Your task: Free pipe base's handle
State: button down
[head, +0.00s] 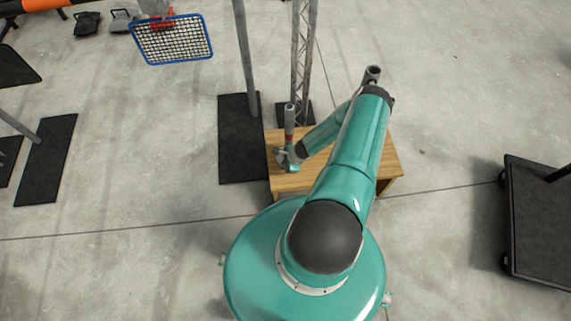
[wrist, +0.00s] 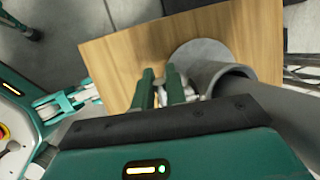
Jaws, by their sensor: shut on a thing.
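The pipe base shows in the wrist view as a grey round plate (wrist: 197,50) on the wooden table, with a thick grey open-topped pipe (wrist: 218,76) rising from it. In the head view a grey upright pipe (head: 289,118) with a red band stands at the table's left side. My gripper (wrist: 160,78) has its two green fingers close beside the pipe, shut on the handle (wrist: 189,88), a small pale metal part mostly hidden by the fingers. In the head view my gripper (head: 290,162) is at the foot of the pipe.
The wooden table (head: 388,165) has bare top to the right. Behind it stand a grey pole (head: 245,60) on a black mat (head: 237,160) and a lattice truss (head: 304,50). A black cart (head: 535,220) is at the right. A blue-framed mesh (head: 172,40) is at upper left.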

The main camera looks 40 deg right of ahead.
jog(key=shift+a, duration=0.1)
jog(key=c, duration=1.5)
grip_release()
jog(key=v, duration=1.3)
jog(key=shift+r, duration=0.4)
jog(key=shift+s, duration=0.2)
